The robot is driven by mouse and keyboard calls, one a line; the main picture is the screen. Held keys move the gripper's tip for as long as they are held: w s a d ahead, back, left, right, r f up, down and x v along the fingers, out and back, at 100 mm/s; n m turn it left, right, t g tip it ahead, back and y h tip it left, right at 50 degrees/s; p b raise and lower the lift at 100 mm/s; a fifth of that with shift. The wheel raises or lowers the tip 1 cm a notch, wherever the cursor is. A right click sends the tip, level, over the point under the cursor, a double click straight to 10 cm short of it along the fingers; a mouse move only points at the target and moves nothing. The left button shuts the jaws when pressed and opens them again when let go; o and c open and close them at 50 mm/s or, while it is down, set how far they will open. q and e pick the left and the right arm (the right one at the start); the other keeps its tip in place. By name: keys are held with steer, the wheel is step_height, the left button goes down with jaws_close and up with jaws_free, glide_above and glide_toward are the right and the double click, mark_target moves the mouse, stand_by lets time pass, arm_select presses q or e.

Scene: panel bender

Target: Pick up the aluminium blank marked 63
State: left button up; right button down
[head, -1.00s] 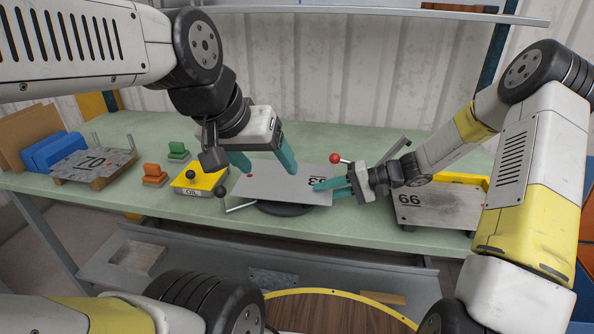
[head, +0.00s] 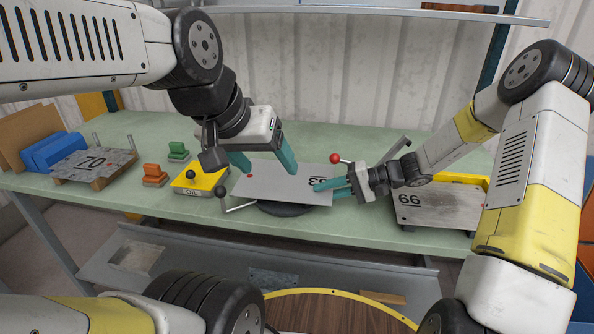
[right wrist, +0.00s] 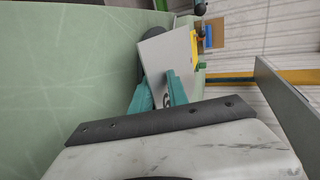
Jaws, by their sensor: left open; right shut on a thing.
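The aluminium blank (head: 262,187) is a flat pale grey plate with dark digits near its right end, partly covered by my right gripper; the visible digits fit 63. It lies over a dark round base (head: 284,210) in the middle of the bench. My right gripper (head: 335,185) is shut on the blank's right edge. The right wrist view shows the blank (right wrist: 166,60) between the teal fingers (right wrist: 160,95). My left gripper (head: 265,163) is open, with its teal fingers apart above the blank's far left part. I cannot tell whether they touch it.
A plate marked 66 (head: 435,208) stands at right, and one marked 70 (head: 95,164) lies at left. A yellow OIL box (head: 196,182), orange block (head: 154,175) and green block (head: 178,151) sit left of the blank. A red-knobbed lever (head: 336,158) rises behind my right gripper.

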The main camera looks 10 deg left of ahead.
steer(key=shift+s+d+f, duration=0.1)
steer(key=shift+d+f, duration=0.05)
steer(key=shift+f, duration=0.1)
stand_by(0.3)
steer(key=shift+r, duration=1.25)
steer(key=shift+w+d+f+v, duration=0.1)
steer(key=shift+f+v, duration=0.1)
steer(key=shift+v, duration=1)
steer(key=shift+w+d+f+v, duration=0.1)
steer(key=shift+f+v, duration=0.05)
steer(key=shift+v, duration=1)
steer(key=shift+f+v, duration=0.2)
steer(key=shift+v, duration=1)
